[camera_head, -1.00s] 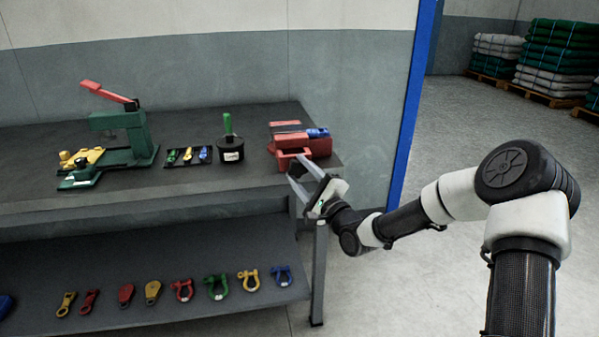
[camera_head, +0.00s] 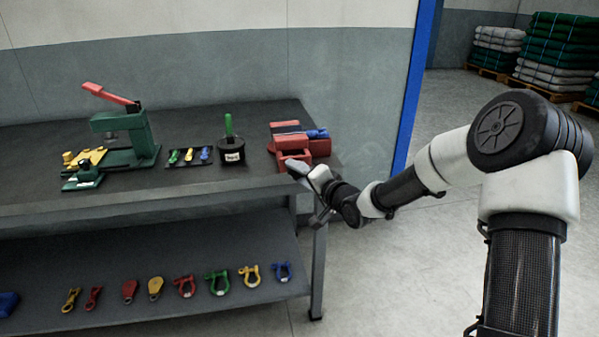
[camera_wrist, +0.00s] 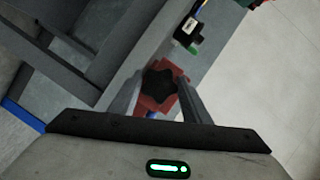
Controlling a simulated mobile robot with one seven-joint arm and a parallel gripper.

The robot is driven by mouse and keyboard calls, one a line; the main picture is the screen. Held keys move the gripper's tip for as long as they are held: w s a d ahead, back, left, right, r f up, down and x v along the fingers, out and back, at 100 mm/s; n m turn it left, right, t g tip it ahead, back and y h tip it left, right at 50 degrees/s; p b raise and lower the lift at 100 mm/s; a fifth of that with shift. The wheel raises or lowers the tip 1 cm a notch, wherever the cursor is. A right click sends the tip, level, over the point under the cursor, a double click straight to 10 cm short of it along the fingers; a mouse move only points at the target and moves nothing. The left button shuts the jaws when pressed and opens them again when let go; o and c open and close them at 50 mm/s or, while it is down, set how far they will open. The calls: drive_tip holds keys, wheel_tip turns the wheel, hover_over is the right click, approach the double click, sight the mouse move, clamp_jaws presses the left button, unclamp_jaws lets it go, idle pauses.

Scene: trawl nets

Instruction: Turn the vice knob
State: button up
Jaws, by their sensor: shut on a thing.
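The red vice (camera_head: 300,146) stands at the right end of the dark workbench, with a blue part at its right side. In the wrist view its black star-shaped knob (camera_wrist: 159,84) lies between my two fingers, with the red vice body (camera_wrist: 160,103) showing around it. My gripper (camera_wrist: 160,90) is shut on the knob, one finger on each side. In the head view my gripper (camera_head: 302,172) is at the front of the vice, near the bench's front edge. The knob is hidden there by the gripper.
A black pot with a green handle (camera_head: 231,150), a small tray (camera_head: 188,157) and a green press with a red lever (camera_head: 125,130) stand left of the vice. Several shackles and links lie on the lower shelf (camera_head: 150,265). A blue post (camera_head: 412,90) stands behind right.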

drive_tip(key=shift+w+a+r+n+t+h+p, duration=0.1)
drive_tip(key=shift+n+t+h+p, duration=0.6)
drive_tip(key=shift+n+h, duration=2.25)
drive_tip(key=shift+s+a+r+n+t+h+p, duration=0.15)
drive_tip(key=shift+n+t+h, duration=0.85)
drive_tip(key=shift+n, duration=4)
drive_tip(key=shift+w+d+f+n+t+h+p, duration=0.15)
drive_tip(key=shift+n+t+h+p, duration=0.8)
drive_tip(key=shift+n, duration=3)
drive_tip(key=shift+a+r+h+b, duration=0.15)
drive_tip(key=shift+h+b, duration=0.3)
drive_tip(key=shift+h, duration=0.35)
drive_tip(key=o, duration=1)
drive_tip(key=shift+o, duration=0.2)
drive_tip(key=shift+f, duration=0.2)
